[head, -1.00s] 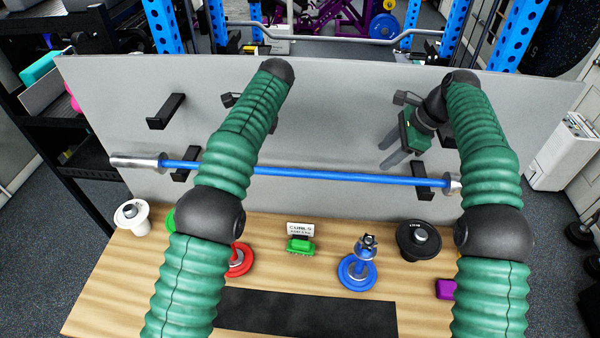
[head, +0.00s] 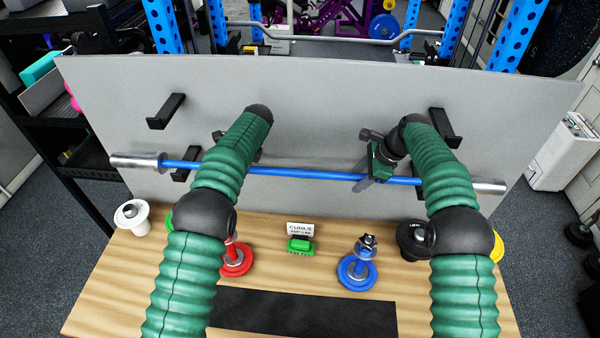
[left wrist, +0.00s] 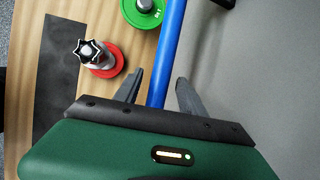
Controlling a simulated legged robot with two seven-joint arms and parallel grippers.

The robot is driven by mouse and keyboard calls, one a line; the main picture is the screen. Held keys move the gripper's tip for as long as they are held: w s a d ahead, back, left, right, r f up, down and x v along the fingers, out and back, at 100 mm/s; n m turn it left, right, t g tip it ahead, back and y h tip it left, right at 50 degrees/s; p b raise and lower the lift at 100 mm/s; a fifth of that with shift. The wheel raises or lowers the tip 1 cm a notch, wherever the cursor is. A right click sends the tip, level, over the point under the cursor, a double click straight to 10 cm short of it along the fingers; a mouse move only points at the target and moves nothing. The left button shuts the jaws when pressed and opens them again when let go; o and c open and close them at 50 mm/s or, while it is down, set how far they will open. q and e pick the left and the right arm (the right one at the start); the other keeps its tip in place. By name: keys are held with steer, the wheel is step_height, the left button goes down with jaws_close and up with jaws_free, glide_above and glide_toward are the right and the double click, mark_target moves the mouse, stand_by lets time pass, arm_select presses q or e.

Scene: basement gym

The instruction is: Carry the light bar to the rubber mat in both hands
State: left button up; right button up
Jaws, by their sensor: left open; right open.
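The light bar (head: 300,173), blue with silver ends, lies level along the grey board, above the wooden table. My right gripper (head: 364,178) is open at the bar, right of its middle, with its fingers by the blue shaft. My left gripper is mostly hidden behind its own arm in the head view. In the left wrist view the left gripper (left wrist: 160,76) is open, with the blue shaft (left wrist: 170,50) running between its fingers. The black rubber mat (head: 300,314) lies flat at the table's front, partly cut off by the frame.
Hooks stick out from the board (head: 320,110): upper left (head: 167,112), upper right (head: 445,128) and lower left (head: 184,168) at the bar.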

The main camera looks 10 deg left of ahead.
arm_select(q)
jaws_close()
arm_select(e)
steer(key=shift+d, duration=0.1)
jaws_close()
arm_select(q)
steer(key=shift+r, duration=0.15)
stand_by(0.8)
